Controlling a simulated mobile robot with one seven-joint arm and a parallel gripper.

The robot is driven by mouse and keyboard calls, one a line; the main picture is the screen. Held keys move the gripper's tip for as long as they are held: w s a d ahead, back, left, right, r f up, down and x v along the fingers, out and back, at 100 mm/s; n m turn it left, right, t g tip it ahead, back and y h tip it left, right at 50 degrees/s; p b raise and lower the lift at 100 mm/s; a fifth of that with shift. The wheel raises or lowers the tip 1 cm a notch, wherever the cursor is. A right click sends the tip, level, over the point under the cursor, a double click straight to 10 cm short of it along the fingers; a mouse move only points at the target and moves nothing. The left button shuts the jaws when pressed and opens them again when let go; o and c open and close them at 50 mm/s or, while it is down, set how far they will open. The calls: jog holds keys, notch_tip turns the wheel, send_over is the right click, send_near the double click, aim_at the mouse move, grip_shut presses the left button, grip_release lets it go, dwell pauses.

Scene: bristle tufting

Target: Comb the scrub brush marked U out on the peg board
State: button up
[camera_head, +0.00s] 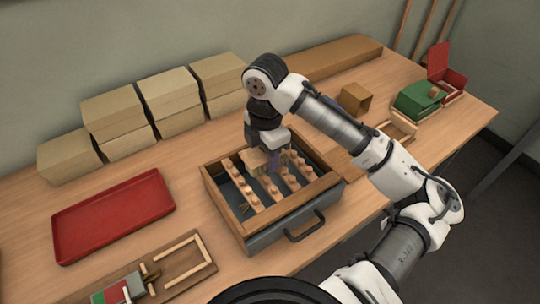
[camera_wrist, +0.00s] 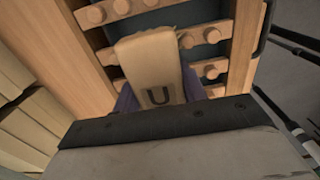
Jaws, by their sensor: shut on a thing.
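The scrub brush (camera_wrist: 152,62) has a pale wooden back with a dark U on it, seen in the wrist view. My gripper (camera_head: 272,160) is shut on it; purple fingers show on both sides of the wood in the wrist view. In the head view the brush (camera_head: 256,160) is just above the peg board (camera_head: 240,186), which has rows of wooden pegs inside a drawer-like box. The bristles are hidden, so I cannot tell whether they touch the pegs.
The wooden-rimmed box (camera_head: 214,194) has a dark handle (camera_head: 305,228) in front. A red tray (camera_head: 112,214) lies to the left. Several cardboard boxes (camera_head: 113,112) stand along the wall. A green box (camera_head: 418,99) and red box (camera_head: 449,80) are at the right. A wooden fixture (camera_head: 185,262) lies front left.

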jog(key=shift+s+d+p, duration=0.25)
jog(key=shift+s+p, duration=0.05)
jog(key=shift+s, duration=0.05)
jog(key=shift+s+d+p, duration=0.2)
jog(key=shift+s+d, duration=0.4)
jog(key=shift+s, duration=0.2)
jog(key=shift+s+d+p, duration=0.15)
jog(key=shift+s+d, duration=0.45)
jog(key=shift+s, duration=0.2)
jog(key=shift+w+a+f, duration=0.1)
jog(key=shift+w+a, duration=0.5)
jog(key=shift+w, duration=0.2)
jog(key=shift+w+a, duration=0.6)
jog(key=shift+w, duration=0.15)
jog(key=shift+w+r+p, duration=0.1)
jog(key=shift+r+p, duration=0.1)
jog(key=shift+p, duration=0.75)
jog(key=shift+s+d+f, duration=0.1)
jog(key=shift+s+d, duration=0.5)
jog(key=shift+s, duration=0.25)
jog(key=shift+s+d+f, duration=0.1)
jog(key=shift+s+d, duration=0.5)
jog(key=shift+s, duration=0.25)
jog(key=shift+w+a+r+p, duration=0.1)
jog(key=shift+w+a+p, duration=0.1)
jog(key=shift+w+a, duration=0.6)
jog(key=shift+w+a+r+p, duration=0.15)
jog(key=shift+w+a, duration=0.3)
jog(key=shift+w, duration=0.55)
